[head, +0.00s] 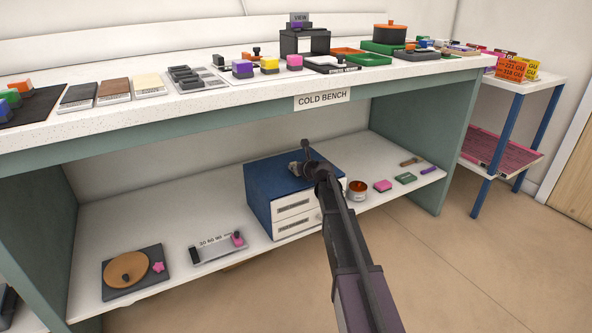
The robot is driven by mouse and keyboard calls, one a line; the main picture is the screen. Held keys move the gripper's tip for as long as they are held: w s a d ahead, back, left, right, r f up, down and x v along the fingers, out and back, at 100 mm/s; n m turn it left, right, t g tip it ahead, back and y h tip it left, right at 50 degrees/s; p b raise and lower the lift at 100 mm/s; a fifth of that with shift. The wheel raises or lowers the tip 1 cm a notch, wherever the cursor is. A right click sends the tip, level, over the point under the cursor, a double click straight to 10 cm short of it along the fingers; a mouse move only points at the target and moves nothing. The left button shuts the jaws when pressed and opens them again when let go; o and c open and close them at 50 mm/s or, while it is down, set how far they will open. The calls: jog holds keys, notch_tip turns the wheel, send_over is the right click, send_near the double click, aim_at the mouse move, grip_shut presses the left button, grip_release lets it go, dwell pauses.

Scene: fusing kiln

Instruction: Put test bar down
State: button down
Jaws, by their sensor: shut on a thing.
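My arm reaches in from the bottom right, and my gripper (303,160) is in front of or above the blue drawer cabinet (262,190) under the bench. The gripper is small and dark in this view. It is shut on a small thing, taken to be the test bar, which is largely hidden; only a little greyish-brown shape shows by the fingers. Whether it touches the cabinet top cannot be told.
The cold bench top (215,98) above carries several coloured blocks, sample tiles and a dark box (303,42). The lower shelf (180,285) holds a turntable (127,270), a scale strip (218,248) and a jar (357,190). Bare shelf lies between some items.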

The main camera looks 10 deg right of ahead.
jog(key=shift+f, duration=0.15)
jog(key=shift+c, duration=1.7)
grip_release()
jog(key=shift+r, duration=0.25)
jog(key=p+v, duration=0.4)
jog(key=v, duration=0.8)
jog(key=shift+p, duration=0.3)
jog(key=shift+s+f, duration=0.1)
